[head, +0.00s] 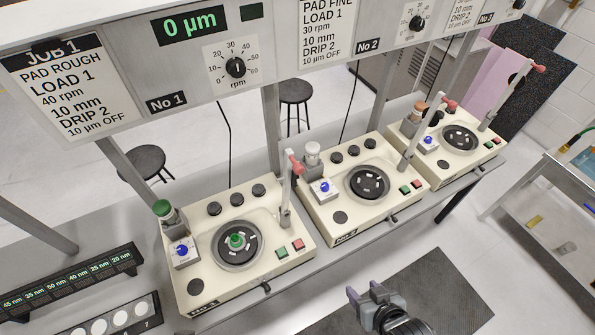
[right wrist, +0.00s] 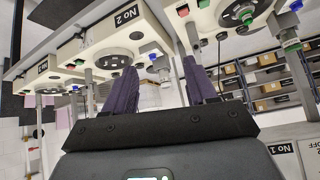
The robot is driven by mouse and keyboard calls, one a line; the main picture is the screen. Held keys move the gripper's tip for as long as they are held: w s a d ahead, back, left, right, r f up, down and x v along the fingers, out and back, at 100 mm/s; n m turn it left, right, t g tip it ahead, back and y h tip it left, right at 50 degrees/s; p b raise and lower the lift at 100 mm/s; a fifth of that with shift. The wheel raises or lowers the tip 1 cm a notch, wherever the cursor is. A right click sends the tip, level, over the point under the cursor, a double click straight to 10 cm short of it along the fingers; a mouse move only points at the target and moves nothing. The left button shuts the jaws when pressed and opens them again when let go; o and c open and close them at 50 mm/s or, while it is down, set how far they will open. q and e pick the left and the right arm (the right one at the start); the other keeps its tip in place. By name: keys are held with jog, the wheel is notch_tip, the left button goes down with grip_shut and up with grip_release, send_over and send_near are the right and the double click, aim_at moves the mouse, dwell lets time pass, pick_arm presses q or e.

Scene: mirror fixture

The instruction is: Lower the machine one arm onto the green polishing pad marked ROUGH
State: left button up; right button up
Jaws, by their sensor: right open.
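Machine one (head: 205,283), a cream box labelled No 1, stands at the front left of the bench in the head view. Its arm (head: 286,195) is raised nearly upright at the right rear corner, with a red knob on top. A green piece (head: 236,241) sits at the middle of its dark round plate; I cannot read ROUGH on it. It also shows in the right wrist view (right wrist: 247,15). My right gripper (head: 364,293) is open and empty, right of machine one and in front of machine two, apart from both. My left gripper is not in view.
Machine two (head: 325,213) and a third machine (head: 478,153) stand further right, their arms also raised. A green-capped bottle (head: 164,211) stands at machine one's left rear. A labelled rack (head: 70,285) lies at left. A sign panel (head: 150,103) hangs above on posts.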

jog(key=w+a+r+n+t+y+b, duration=0.1)
jog(key=w+a+r+t+y+b, duration=0.15)
jog(key=w, duration=0.45)
jog(key=w+a+r+n+t+y+b, duration=0.1)
jog(key=w+a+t+b, duration=0.25)
jog(key=w, duration=0.25)
jog(key=n+t+y+b, duration=0.2)
jog(key=n+y+b, duration=0.1)
jog(key=b, duration=0.2)
send_near(301, 172)
jog(key=w, duration=0.1)
jog(key=shift+h, duration=0.25)
jog(key=x, duration=0.3)
jog(key=p+x, duration=0.1)
jog(key=x, duration=0.3)
jog(key=p+x, duration=0.1)
jog(key=x, duration=0.2)
jog(key=shift+a+r, duration=0.1)
jog(key=shift+a, duration=0.3)
grip_shut()
